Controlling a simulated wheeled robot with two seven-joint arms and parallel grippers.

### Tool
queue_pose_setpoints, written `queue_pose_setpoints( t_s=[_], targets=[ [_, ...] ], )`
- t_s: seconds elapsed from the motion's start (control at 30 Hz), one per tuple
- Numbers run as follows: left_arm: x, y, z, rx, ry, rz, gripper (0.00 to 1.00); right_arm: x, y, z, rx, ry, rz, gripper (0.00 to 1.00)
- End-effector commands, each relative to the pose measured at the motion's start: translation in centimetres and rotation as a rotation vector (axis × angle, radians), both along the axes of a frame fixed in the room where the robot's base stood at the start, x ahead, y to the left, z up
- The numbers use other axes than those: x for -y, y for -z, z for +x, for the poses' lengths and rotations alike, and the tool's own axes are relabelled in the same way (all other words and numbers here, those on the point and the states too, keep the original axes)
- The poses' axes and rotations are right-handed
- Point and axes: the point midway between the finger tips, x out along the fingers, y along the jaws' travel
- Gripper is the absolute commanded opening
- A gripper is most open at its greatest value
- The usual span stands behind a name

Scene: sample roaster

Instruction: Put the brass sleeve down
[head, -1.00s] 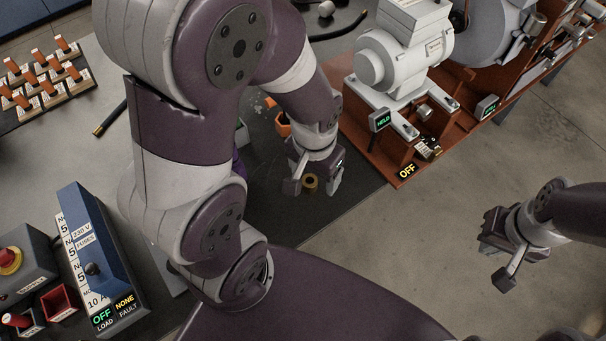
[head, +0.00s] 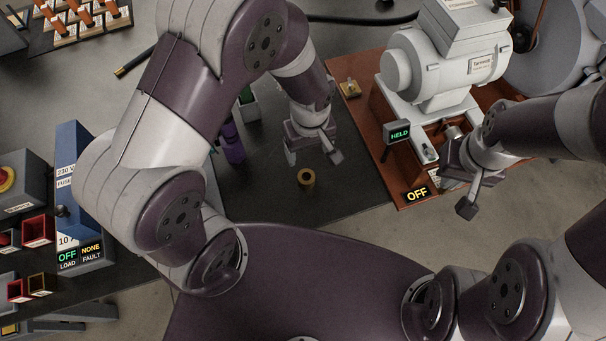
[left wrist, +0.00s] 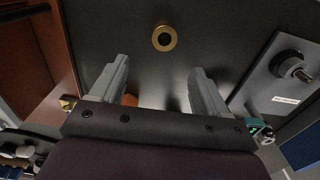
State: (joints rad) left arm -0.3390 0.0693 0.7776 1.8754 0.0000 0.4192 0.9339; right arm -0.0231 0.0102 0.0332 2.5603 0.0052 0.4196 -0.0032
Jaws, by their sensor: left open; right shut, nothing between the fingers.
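The brass sleeve (head: 306,181) stands upright on the dark mat (head: 348,190), with nothing holding it. In the left wrist view the brass sleeve (left wrist: 164,48) shows as a ring with a dark hole, beyond the fingertips and apart from them. My left gripper (head: 314,158) is open and empty, just behind the sleeve in the head view. Its two spread fingers (left wrist: 155,75) also show in the left wrist view. My right gripper (head: 461,190) is shut and empty, by the front right edge of the wooden machine base.
The grey motor (head: 440,65) stands on the wooden base (head: 385,130) right of the mat, with HELD and OFF signs. A blue fuse box (head: 72,150) is at left.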

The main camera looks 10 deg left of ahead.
Motion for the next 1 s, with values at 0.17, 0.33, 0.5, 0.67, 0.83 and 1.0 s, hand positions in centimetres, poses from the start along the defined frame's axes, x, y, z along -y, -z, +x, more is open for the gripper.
queue_pose_setpoints(
  t_s=[0.17, 0.33, 0.5, 0.67, 0.83, 1.0],
  targets=[
    [-0.1, 4.5, -0.2, -0.005, -0.002, 0.002, 0.76, 0.0, 1.0, 0.0, 0.0, 0.0, 0.0, 0.0],
    [-0.1, 6.7, -0.1, -0.001, -0.001, 0.0, 0.76, 0.0, 1.3, 0.0, 0.0, 0.0, 0.0, 0.0],
    [-0.3, 9.6, -1.0, -0.003, -0.001, 0.001, 0.76, 0.0, 1.8, 0.0, 0.0, 0.0, 0.0, 0.0],
    [-0.4, 11.8, -1.1, -0.001, 0.0, 0.0, 0.76, 0.0, 2.2, 0.0, 0.0, 0.0, 0.0, 0.0],
    [-0.3, 11.9, -1.0, 0.0, 0.0, 0.0, 0.76, 0.0, 2.1, 0.0, 0.0, 0.0, 0.0, 0.0],
    [-0.3, 11.9, -1.0, 0.0, 0.0, 0.0, 0.4, 0.0, 2.1, 0.0, 0.0, 0.0, 0.0, 0.0]
  ],
)
